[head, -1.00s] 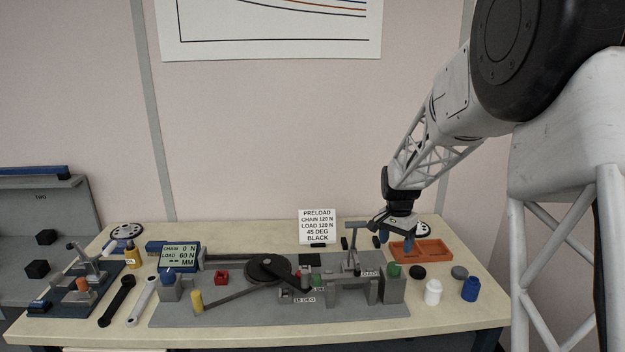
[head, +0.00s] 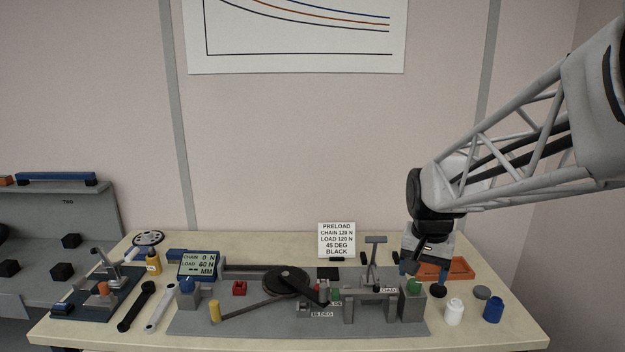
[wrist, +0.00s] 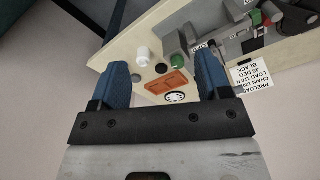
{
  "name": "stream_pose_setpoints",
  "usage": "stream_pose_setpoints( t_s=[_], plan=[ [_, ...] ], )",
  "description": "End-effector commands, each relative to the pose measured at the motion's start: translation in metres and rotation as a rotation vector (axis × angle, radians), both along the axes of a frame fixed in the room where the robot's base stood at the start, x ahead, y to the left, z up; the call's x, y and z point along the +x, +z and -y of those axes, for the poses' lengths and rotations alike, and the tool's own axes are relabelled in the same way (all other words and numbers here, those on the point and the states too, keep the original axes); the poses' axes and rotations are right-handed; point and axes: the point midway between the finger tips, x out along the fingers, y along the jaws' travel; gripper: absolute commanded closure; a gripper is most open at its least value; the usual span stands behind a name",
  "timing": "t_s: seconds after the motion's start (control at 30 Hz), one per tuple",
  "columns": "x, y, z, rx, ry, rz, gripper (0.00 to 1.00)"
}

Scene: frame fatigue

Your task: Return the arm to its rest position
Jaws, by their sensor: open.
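My gripper (head: 424,270) is at the right back of the bench, above and in front of the orange tray (head: 460,268). In the wrist view, its two blue fingers (wrist: 165,82) are spread wide with nothing held between them. The orange tray also shows in the wrist view (wrist: 158,86), beyond the fingertips and apart from them. My arm reaches in from the right of the head view. The exact height of the fingertips over the bench is hard to tell.
The grey test fixture (head: 250,325) fills the bench middle, with a green knob (head: 413,286) close to my gripper. A white bottle (head: 454,312) and a blue cup (head: 493,309) stand at right. A preload sign (head: 337,240) stands behind. Space above the bench is clear.

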Motion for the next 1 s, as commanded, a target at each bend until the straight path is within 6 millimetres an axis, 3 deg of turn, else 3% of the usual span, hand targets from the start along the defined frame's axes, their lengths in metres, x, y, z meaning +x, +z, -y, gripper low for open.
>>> stream_pose_setpoints(
  t_s=[0.3, 0.7, 1.0],
  plan=[
    [-0.079, 0.015, -0.018, -0.011, 0.14, 0.045, 0.29],
    [-0.174, 0.012, -0.034, -0.032, 0.314, 0.097, 0.29],
    [-0.221, 0.002, -0.04, -0.046, 0.406, 0.124, 0.29]
  ],
)
